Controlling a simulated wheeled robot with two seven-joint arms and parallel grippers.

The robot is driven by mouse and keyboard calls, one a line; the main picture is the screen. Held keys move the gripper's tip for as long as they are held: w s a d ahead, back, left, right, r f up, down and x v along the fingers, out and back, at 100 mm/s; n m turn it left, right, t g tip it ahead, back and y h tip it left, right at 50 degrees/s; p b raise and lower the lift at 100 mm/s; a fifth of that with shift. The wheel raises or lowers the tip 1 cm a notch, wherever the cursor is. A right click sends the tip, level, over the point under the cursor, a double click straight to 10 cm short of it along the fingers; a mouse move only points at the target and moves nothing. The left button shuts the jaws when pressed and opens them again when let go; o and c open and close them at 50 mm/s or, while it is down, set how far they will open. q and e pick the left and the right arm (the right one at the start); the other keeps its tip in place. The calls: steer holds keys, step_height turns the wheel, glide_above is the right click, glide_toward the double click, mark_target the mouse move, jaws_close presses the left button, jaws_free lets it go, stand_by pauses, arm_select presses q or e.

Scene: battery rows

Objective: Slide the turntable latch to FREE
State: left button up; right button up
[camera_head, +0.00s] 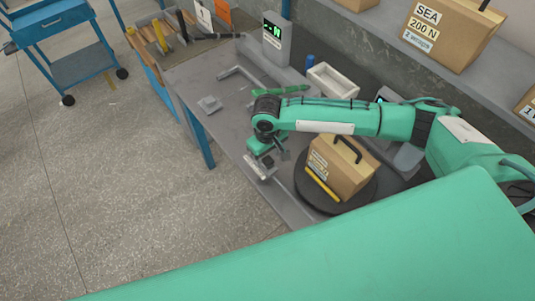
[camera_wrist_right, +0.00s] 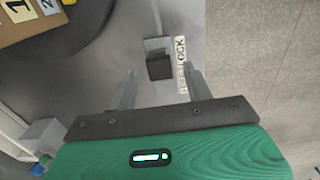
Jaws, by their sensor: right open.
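The turntable (camera_head: 303,188) is a dark round disc on the bench and carries a cardboard box (camera_head: 342,166) with a black handle. It also shows at the upper left of the right wrist view (camera_wrist_right: 88,38). The latch (camera_wrist_right: 159,66) is a dark block on a grey base, beside a white label (camera_wrist_right: 181,65) reading LOCK and, partly blurred, FREE. I cannot tell exactly which word the block stands at. My right gripper (camera_wrist_right: 161,88) is open and empty, its fingers spread either side of the latch's line. In the head view the right gripper (camera_head: 270,162) hangs near the bench's front edge, left of the turntable.
A yellow bar (camera_head: 322,184) lies against the box. A grey bracket (camera_head: 210,104), a green tool (camera_head: 281,90), a white tray (camera_head: 333,84) and a display unit (camera_head: 276,39) stand farther along the bench. Boxes (camera_head: 449,33) sit on a shelf behind. Open floor lies in front.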

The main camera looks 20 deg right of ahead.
steer(key=shift+f, duration=0.45)
steer(key=c, duration=0.5)
jaws_close()
steer(key=shift+w, duration=0.2)
steer(key=w, duration=0.1)
steer(key=w+a, duration=0.1)
steer(key=w, duration=0.2)
steer(key=shift+w+a, duration=0.1)
steer(key=shift+a, duration=0.2)
arm_select(q)
steer(key=shift+s+a+r, duration=0.1)
steer(key=shift+s+a, duration=0.25)
steer(key=shift+s, duration=0.45)
arm_select(e)
steer(key=o, duration=0.5)
jaws_free()
